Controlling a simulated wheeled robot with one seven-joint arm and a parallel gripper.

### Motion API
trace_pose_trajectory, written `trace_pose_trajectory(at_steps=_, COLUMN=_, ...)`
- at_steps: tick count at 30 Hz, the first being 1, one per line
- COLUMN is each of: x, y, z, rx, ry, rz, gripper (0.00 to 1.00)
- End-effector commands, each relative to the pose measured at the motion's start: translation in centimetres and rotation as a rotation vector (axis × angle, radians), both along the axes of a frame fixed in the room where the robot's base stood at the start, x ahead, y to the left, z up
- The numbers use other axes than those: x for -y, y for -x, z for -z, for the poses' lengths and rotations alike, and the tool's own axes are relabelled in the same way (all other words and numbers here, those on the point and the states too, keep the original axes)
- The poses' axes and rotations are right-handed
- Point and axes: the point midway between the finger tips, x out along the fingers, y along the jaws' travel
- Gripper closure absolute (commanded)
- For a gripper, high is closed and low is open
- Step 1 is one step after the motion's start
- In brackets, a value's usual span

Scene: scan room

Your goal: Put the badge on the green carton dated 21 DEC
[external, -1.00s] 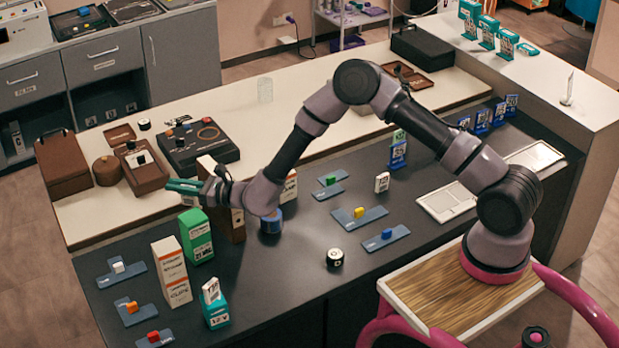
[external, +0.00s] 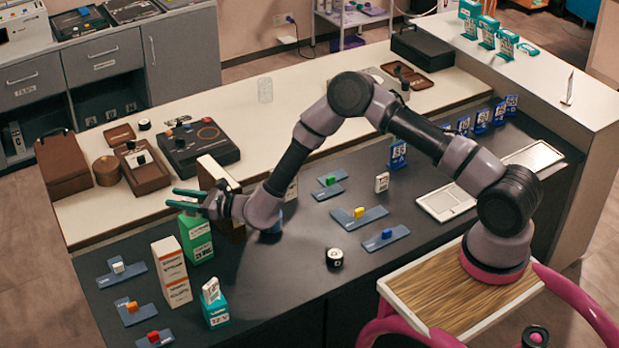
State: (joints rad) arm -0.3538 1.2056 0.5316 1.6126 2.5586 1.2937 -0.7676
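The green carton (external: 197,246) stands upright at the left of the dark counter. Its white label has small dark print, seemingly with a 21; I cannot read the whole date. My gripper (external: 171,197) is just above the carton's top, pointing left. Its two teal fingers show apart, with a gap between them and nothing clearly visible in it. The fingers partly cover the carton's top. I cannot make out the badge for certain; it may be hidden or too small to tell.
A white-and-orange carton (external: 171,274) and a teal carton (external: 217,314) stand in front of the green one. A brown-and-white box (external: 208,172) is close behind my gripper. A black round piece (external: 334,257) sits on clear counter. Blue trays (external: 359,218) lie to the right.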

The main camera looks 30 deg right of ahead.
Motion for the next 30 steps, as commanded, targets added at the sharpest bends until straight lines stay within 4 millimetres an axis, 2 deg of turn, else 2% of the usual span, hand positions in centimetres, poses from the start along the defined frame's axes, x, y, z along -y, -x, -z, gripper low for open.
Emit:
trace_pose_trajectory(at_steps=8, x=0.5, y=0.5, z=-0.3, rx=-0.001, ry=0.001, rz=-0.001, gripper=0.53)
trace_pose_trajectory(at_steps=21, x=6.7, y=6.7, z=-0.3, rx=-0.002, ry=0.002, rz=-0.001, gripper=0.53)
trace_pose_trajectory(at_steps=30, x=8.5, y=8.5, z=-0.3, rx=0.0, ry=0.0, rz=0.0, gripper=0.53)
